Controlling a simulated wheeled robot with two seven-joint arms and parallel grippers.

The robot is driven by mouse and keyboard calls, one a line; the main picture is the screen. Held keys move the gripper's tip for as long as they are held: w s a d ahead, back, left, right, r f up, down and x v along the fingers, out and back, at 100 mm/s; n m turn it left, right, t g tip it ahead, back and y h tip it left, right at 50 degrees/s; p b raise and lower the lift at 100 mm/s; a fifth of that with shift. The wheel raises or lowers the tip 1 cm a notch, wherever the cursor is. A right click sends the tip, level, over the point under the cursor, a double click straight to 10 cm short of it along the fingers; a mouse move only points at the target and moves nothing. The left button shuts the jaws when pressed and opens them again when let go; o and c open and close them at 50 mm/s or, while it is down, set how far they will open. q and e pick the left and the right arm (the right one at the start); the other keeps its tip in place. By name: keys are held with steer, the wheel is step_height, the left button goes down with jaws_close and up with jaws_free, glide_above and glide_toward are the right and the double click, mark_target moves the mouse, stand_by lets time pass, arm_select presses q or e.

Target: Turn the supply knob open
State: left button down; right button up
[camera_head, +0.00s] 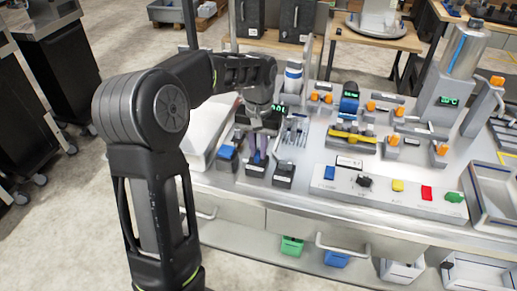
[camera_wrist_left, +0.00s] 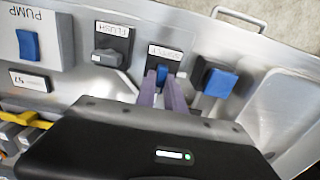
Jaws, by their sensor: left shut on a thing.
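The supply knob (camera_wrist_left: 161,74) is a small blue handle on a dark base, below a white label that appears to read SUPPLY. My left gripper (camera_wrist_left: 162,88) has its two purple fingers on either side of this knob and is shut on it. In the head view the left gripper (camera_head: 257,157) reaches down to the knob's base (camera_head: 254,170) near the front edge of the bench. The fingers hide most of the knob there, and its exact turn angle cannot be told. My right gripper is not in view.
A grey FLUSH knob (camera_wrist_left: 108,56) and another blue knob (camera_wrist_left: 219,83) flank the supply knob closely. A blue PUMP switch (camera_wrist_left: 27,44) lies beyond FLUSH. A panel with colored switches (camera_head: 397,187) fills the bench front. A white box (camera_head: 207,130) stands left of the gripper.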

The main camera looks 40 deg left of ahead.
mark_target(258, 152)
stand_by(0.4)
arm_select(q)
steer(key=c, duration=1.4)
jaws_free()
steer(key=shift+c, duration=0.2)
steer(key=shift+r, duration=0.1)
step_height(258, 152, up, 8)
steer(key=shift+f+b, duration=0.15)
steer(key=shift+b, duration=0.25)
steer(key=shift+f, duration=0.1)
